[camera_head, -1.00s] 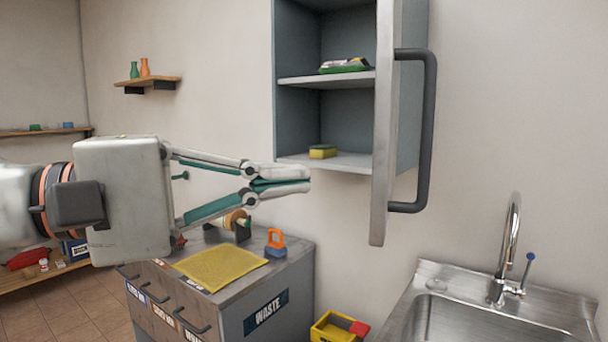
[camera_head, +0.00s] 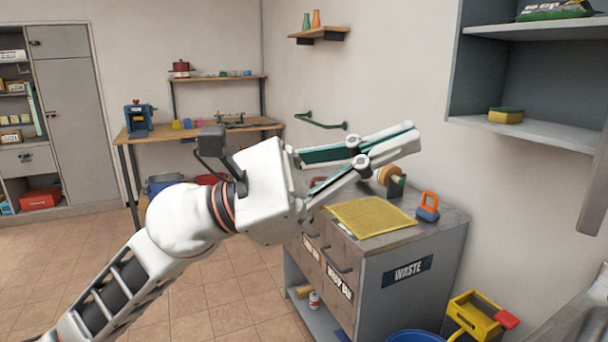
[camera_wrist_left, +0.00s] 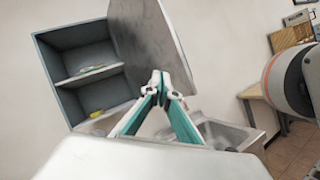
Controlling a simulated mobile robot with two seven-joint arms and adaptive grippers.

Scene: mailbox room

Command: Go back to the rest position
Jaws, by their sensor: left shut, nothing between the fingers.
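My left gripper (camera_head: 412,134) is shut and empty. In the head view its arm comes up from the lower left, and the fingers point to the upper right, in front of the wall and above the grey waste cabinet. In the left wrist view the closed fingertips (camera_wrist_left: 160,78) appear in front of the open wall cabinet's door (camera_wrist_left: 150,40). My right gripper is not in view.
The grey waste cabinet (camera_head: 410,300) carries a yellow mat (camera_head: 370,218) and an orange-and-blue item (camera_head: 428,206). The open wall cabinet (camera_head: 535,75) holds a sponge (camera_head: 505,115). A yellow bin (camera_head: 475,315) stands on the floor. Tiled floor (camera_head: 200,290) is clear at the left.

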